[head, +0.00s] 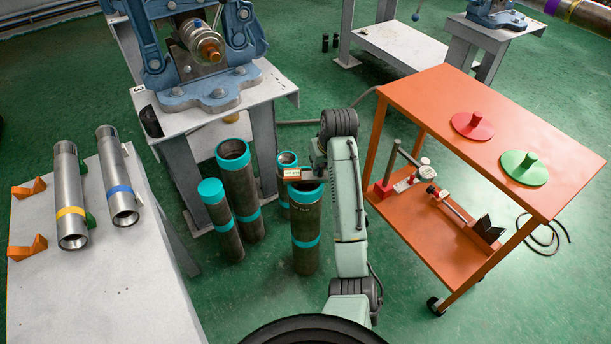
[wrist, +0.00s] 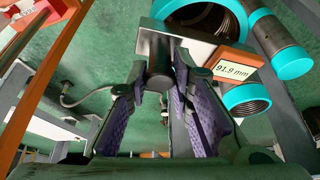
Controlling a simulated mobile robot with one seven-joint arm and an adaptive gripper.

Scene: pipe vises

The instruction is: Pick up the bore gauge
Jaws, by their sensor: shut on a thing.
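The bore gauge (wrist: 190,44) shows in the wrist view as a grey bar with a dark round stem and an orange-framed readout marked 91.9 mm. My gripper (wrist: 162,82) is shut on its dark stem between the purple-padded fingers. In the head view the readout end of the gauge (head: 292,174) shows beside my gripper (head: 318,170), above the teal-rimmed standing pipes. The wide pipe (head: 306,235) is right below it. My arm hides part of the gripper, and the far end of the gauge is hard to make out.
Several dark pipes with teal bands (head: 238,185) stand on the green floor. An orange cart (head: 490,110) is at right, with red and green discs on top and instruments below. A grey table (head: 110,290) with two steel pipes is at left. A blue vise (head: 200,50) stands behind.

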